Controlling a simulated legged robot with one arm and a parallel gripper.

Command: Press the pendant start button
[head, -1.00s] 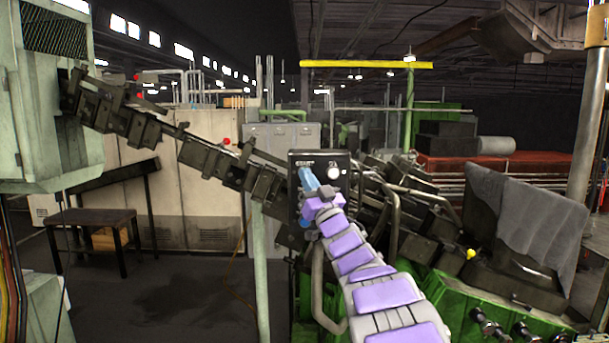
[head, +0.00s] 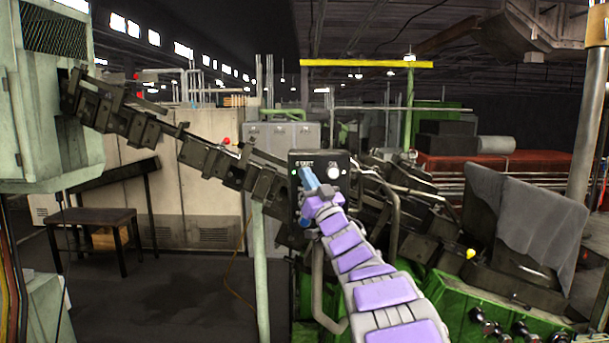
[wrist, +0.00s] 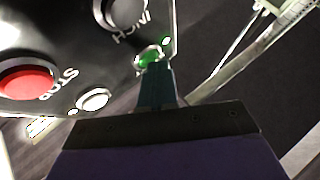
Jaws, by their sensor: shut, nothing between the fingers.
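The pendant (head: 341,159) is a dark box with a START label at its upper left and a round white lamp or button (head: 333,172) beside it. My gripper (head: 305,170) has blue fingers and is shut and empty, its tips just below the START label. In the wrist view the shut fingers (wrist: 153,72) reach a green button (wrist: 149,55), partly hidden behind them; I cannot tell whether they touch it. A red STOP button (wrist: 27,80), a grey INCH button (wrist: 122,12) and a small white button (wrist: 92,100) are on the same panel.
The pendant stands beside a green post (head: 260,270) and a bent grey rail (head: 320,290). A dark conveyor chute (head: 205,155) slopes behind it. Green machine parts (head: 455,300) lie at lower right. Open floor (head: 170,295) is at left.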

